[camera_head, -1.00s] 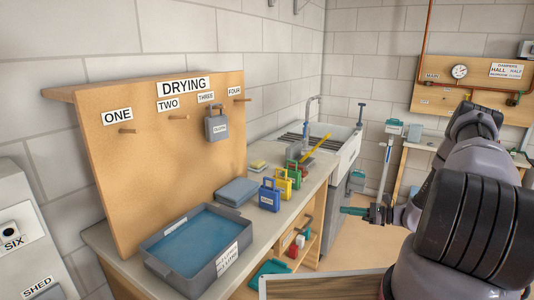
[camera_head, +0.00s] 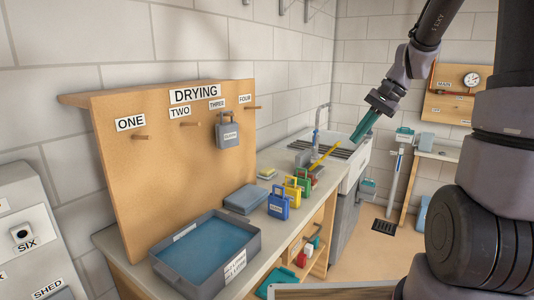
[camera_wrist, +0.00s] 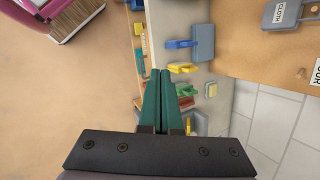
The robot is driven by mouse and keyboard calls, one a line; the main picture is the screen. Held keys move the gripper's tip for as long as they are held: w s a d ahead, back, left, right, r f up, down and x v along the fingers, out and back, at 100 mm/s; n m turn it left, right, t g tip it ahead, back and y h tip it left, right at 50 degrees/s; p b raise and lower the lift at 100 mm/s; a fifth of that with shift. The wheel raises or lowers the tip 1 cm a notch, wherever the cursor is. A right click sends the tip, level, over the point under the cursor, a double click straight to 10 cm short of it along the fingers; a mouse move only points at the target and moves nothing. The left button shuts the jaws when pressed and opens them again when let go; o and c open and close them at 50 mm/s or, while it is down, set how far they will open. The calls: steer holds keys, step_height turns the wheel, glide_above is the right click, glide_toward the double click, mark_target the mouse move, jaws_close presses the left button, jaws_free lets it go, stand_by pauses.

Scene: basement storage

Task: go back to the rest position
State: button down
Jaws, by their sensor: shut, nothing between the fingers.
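My gripper (camera_head: 362,130) is raised in front of the sink at the right of the head view, its green fingers pointing down and left. In the wrist view my gripper (camera_wrist: 158,75) shows two green fingers pressed together with nothing between them. The counter with coloured padlock-shaped tags lies beyond the fingers. My arm rises along the right side of the head view.
A drying board (camera_head: 185,165) with pegs holds a grey tag (camera_head: 228,131) under THREE. A grey tray (camera_head: 208,252) of blue liquid stands before it. Blue (camera_head: 279,203), yellow (camera_head: 293,188) and green (camera_head: 304,180) tags stand on the counter. The floor at right shows a dark drain grate (camera_head: 384,227).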

steer(key=s+r+n+t+h, duration=0.2)
steer(key=s+r+t, duration=0.1)
steer(key=s+r, duration=0.3)
steer(key=s+r+n+t+h, duration=0.2)
steer(key=s+r, duration=0.4)
steer(key=s, duration=0.4)
steer(key=shift+s+a+t, duration=0.25)
steer(key=shift+a+t, duration=0.05)
steer(key=shift+t, duration=0.3)
